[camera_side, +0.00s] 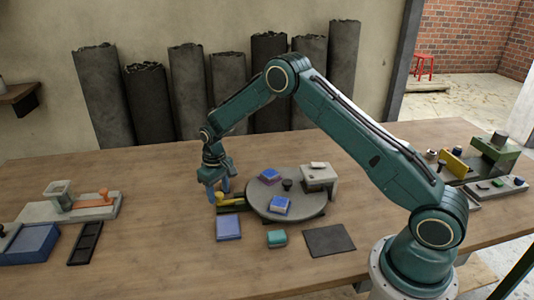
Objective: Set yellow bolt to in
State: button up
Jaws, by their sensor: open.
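The yellow bolt (233,201) lies low beside the left edge of a round grey turntable (270,208), on a dark base (232,209). My gripper (217,196) points down at the bolt's left end, open. Its blue fingers are right at or around that end; I cannot tell if they touch it. Part of the bolt's left end is hidden by the fingers.
A blue tile (228,228), a teal block (277,239) and a dark mat (329,240) lie in front. Fixtures stand left (92,205) and right (492,160). Table between is clear.

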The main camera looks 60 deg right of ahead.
aim_at(230, 201)
grip_shut()
jog(key=shift+s+d, duration=1.15)
grip_release()
jog(key=shift+r, duration=0.2)
notch_tip(230, 201, up, 14)
jog(key=shift+f, duration=0.25)
